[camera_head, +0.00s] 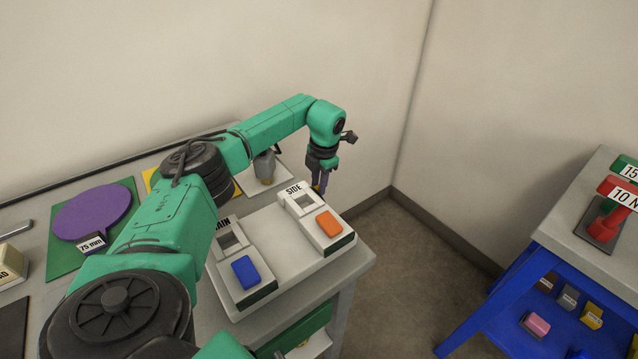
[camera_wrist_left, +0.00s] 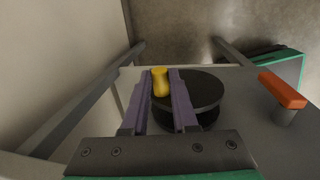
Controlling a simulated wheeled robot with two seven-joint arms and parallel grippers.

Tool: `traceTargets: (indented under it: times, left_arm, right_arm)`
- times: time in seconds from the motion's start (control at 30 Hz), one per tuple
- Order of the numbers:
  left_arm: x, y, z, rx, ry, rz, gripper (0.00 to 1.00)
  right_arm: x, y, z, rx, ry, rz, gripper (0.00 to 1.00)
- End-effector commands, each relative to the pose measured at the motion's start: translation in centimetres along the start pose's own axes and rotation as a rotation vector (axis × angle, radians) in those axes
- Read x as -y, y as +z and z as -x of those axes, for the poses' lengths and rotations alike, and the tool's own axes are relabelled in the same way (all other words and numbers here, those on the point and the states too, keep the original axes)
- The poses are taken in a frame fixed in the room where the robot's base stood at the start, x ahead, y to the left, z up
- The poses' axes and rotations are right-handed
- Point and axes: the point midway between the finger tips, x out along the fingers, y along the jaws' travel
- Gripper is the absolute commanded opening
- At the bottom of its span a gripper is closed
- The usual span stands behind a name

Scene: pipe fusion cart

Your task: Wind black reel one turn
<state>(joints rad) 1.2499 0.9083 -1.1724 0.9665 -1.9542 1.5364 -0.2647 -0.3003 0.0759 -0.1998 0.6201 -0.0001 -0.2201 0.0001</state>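The black reel (camera_wrist_left: 203,91) is a flat dark disc in the left wrist view, with a yellow knob (camera_wrist_left: 160,82) standing near its left edge. My left gripper (camera_wrist_left: 161,76) has its two purple fingers on either side of the knob. The knob fills nearly the whole gap, and the fingers look shut on it. In the head view my left gripper (camera_head: 320,185) points down at the back end of the grey bench, just behind the SIDE unit. I cannot make out the reel there. My right gripper is not in view.
An orange handle (camera_wrist_left: 282,90) on a grey post stands right of the reel. The bench carries a white base with a blue block (camera_head: 246,272) and an orange block (camera_head: 329,223), and a purple disc (camera_head: 93,211). A blue-framed table (camera_head: 577,245) stands right; walls are close behind.

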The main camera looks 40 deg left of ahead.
Motion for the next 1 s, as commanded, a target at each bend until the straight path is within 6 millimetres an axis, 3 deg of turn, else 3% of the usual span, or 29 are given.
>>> traceTargets:
  times: [0.37,0.7,1.0]
  left_arm:
    - [0.3,0.0,0.6,0.000,0.061,-0.003,0.00]
    - [1.4,0.1,1.2,0.002,0.285,-0.006,0.00]
    - [2.4,0.2,1.2,0.003,0.493,-0.005,0.00]
  right_arm:
    - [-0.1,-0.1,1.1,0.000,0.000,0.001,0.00]
    - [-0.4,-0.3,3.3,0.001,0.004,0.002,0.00]
    - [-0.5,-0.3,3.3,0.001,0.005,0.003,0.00]
